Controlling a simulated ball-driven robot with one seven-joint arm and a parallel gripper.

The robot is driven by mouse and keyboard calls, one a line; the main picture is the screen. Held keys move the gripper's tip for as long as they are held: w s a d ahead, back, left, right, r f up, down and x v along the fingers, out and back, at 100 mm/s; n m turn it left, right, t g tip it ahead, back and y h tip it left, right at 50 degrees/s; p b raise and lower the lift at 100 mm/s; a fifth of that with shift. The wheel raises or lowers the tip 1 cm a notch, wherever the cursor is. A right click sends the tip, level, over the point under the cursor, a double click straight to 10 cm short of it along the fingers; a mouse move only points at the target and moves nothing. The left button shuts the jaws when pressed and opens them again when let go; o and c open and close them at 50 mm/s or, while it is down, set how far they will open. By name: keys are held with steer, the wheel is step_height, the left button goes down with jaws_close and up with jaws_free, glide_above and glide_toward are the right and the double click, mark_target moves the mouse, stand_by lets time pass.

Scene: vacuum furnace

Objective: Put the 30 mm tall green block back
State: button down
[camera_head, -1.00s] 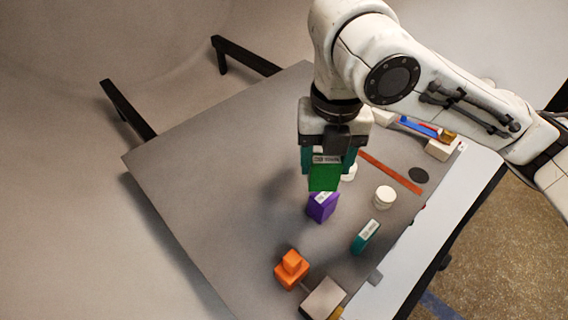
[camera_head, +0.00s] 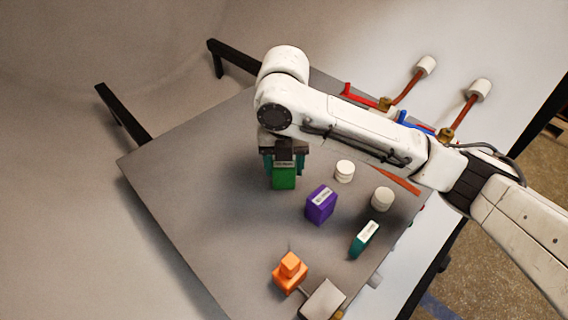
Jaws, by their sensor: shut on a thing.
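The green block (camera_head: 284,180) with a pale label strip is between the fingers of my gripper (camera_head: 284,167), in the head view left of centre on the grey plate (camera_head: 200,200). My gripper points down and is shut on the block. I cannot tell whether the block's underside touches the plate. A purple block (camera_head: 320,205) with a white label stands to the right and nearer. A teal block (camera_head: 364,240) with a white label stands further right and nearer.
Two white round pieces, one behind the purple block (camera_head: 345,171) and one at its right (camera_head: 382,199), stand on the plate. An orange stepped piece (camera_head: 290,274) and a grey box (camera_head: 322,300) are near the front. Red (camera_head: 366,97) and blue handles lie behind my arm. The plate's left side is clear.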

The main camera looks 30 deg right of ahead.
mark_target(284, 163)
steer(key=shift+f, duration=0.25)
steer(key=shift+f, duration=0.2)
steer(key=shift+c, duration=1.6)
jaws_free()
steer(key=shift+r, duration=0.1)
step_height(284, 163, up, 12)
steer(key=shift+r+p, duration=0.15)
steer(key=shift+p, duration=0.25)
